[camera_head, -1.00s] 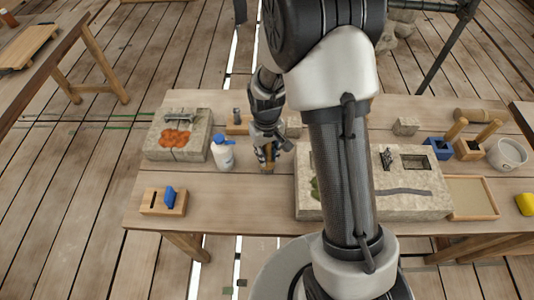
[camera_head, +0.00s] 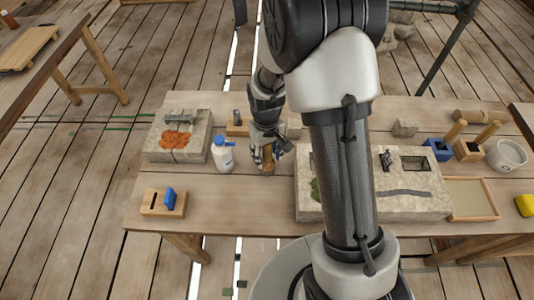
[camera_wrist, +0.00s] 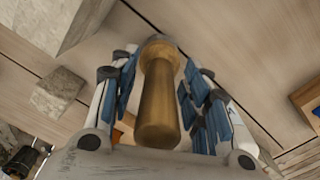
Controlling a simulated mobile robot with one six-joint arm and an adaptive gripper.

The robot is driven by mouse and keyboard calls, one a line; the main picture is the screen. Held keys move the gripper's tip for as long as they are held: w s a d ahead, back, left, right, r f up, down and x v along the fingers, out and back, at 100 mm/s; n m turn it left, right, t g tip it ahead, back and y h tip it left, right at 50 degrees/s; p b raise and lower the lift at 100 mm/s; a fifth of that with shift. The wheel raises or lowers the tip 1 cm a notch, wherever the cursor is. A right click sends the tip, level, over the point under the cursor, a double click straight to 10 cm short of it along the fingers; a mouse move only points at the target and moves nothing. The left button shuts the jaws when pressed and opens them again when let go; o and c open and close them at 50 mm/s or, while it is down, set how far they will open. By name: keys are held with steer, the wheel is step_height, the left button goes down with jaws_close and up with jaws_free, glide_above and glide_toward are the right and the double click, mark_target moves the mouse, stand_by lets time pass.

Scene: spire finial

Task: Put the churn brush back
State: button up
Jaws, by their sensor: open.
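My gripper (camera_head: 268,157) is open near the middle of the table, just right of a white bottle. In the wrist view its blue-padded fingers (camera_wrist: 160,90) stand on both sides of a brass-brown rounded cylinder (camera_wrist: 158,105) with a wider round end, with gaps visible beside it. The cylinder also shows low between the fingers in the head view (camera_head: 268,168). I cannot tell for sure whether it is the churn brush, since no bristles show. Two wooden handles stand at the right in a blue block (camera_head: 439,149) and a wooden block (camera_head: 467,151).
The white bottle (camera_head: 223,158) stands close left of my gripper. A large stone slab (camera_head: 420,205) lies right. A slotted wooden block (camera_head: 150,204) holds a blue piece.

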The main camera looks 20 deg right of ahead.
step_height(320, 180, up, 12)
steer(key=p, duration=0.3)
steer(key=shift+a+f, duration=0.1)
steer(key=shift+f, duration=0.1)
steer(key=s+r+m+t, duration=0.1)
steer(key=s+r+t, duration=0.3)
steer(key=s+r, duration=1.5)
steer(key=shift+s+m+t, duration=0.3)
steer(key=shift+s+m, duration=0.1)
steer(key=shift+s, duration=0.8)
